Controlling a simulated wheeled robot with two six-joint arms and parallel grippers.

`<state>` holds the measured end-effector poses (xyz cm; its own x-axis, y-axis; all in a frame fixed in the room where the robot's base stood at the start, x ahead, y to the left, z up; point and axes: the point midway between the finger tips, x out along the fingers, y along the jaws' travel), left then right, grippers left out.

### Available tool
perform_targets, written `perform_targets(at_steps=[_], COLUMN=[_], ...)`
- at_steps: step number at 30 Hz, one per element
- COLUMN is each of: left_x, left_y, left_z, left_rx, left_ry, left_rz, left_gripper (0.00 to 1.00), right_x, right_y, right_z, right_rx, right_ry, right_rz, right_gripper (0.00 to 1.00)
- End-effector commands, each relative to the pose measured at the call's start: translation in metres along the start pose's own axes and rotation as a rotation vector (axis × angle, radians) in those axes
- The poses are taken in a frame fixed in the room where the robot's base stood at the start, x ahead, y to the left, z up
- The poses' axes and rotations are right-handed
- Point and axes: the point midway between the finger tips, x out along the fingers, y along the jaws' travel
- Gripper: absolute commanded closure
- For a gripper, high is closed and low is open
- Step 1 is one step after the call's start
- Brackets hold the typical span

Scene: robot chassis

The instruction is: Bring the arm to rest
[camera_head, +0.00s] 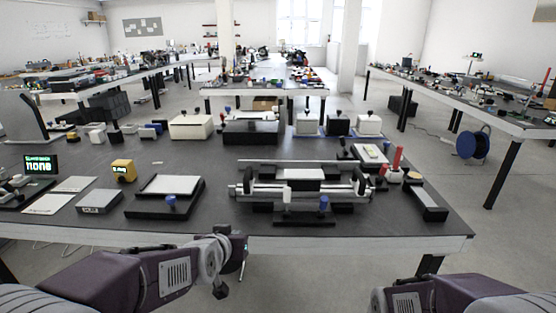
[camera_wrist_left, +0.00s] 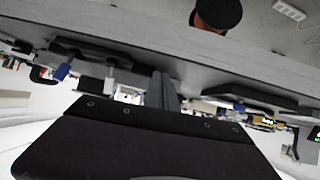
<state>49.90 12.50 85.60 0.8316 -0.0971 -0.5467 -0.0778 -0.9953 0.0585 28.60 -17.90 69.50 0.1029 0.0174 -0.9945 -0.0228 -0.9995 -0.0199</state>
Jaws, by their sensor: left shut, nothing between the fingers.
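My left arm (camera_head: 130,278) comes in from the lower left in the head view. My left gripper (camera_head: 238,256) is at its end, in front of the near edge of the dark table (camera_head: 225,213) and clear of the things on it. The gripper is shut and empty. My right arm (camera_head: 430,294) shows only in part at the lower right, and its gripper is out of view. The left wrist view is tilted and filled low down by a dark purple panel of my own body, with the table edge (camera_wrist_left: 200,48) crossing above it.
On the table are a silver rail fixture (camera_head: 300,187), a black tray with a white plate (camera_head: 167,195), a yellow box (camera_head: 123,170) and a black display (camera_head: 41,165). A blue cable reel (camera_head: 472,144) stands on the floor at right.

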Motion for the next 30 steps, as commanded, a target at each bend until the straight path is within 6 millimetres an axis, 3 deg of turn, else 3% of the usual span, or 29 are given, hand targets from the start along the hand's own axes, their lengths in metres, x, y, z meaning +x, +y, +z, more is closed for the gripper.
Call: perform_targets(at_steps=[1,6,9,13,14,15,20,27,30], left_x=[0.0,-0.026,-0.051,-0.092,-0.104,-0.116,-0.144,-0.199,-0.216], left_y=[-0.018,-0.044,-0.047,-0.047,-0.046,-0.044,-0.041,-0.035,-0.033], left_z=[0.039,0.148,0.198,0.25,0.245,0.222,0.176,0.092,0.066], left_rx=[-0.009,-0.04,-0.047,-0.053,-0.071,-0.068,-0.068,-0.068,-0.068], left_ry=[-0.113,-0.46,-0.638,-0.869,-0.901,-0.89,-0.887,-0.885,-0.885], left_rz=[-0.028,-0.066,-0.072,-0.084,-0.093,-0.091,-0.09,-0.089,-0.089], left_gripper=[1.0,1.0,1.0,1.0,1.0,1.0,1.0,1.0,1.0], right_x=[0.0,0.0,0.0,0.0,-0.011,-0.036,-0.09,-0.19,-0.221], right_y=[0.0,0.0,0.0,0.0,0.0,-0.001,-0.002,-0.004,-0.004], right_z=[0.0,0.0,0.0,0.0,-0.001,-0.003,-0.01,-0.02,-0.023], right_rx=[0.0,0.0,0.0,0.0,0.0,0.0,0.0,0.0,0.0], right_ry=[0.0,0.0,0.0,0.0,-0.001,-0.002,0.001,0.0,0.001], right_rz=[0.0,0.0,0.0,0.0,0.0,0.0,0.0,0.0,0.0], right_gripper=[0.59,0.59,0.59,0.59,0.59,0.59,0.59,0.59,0.59])
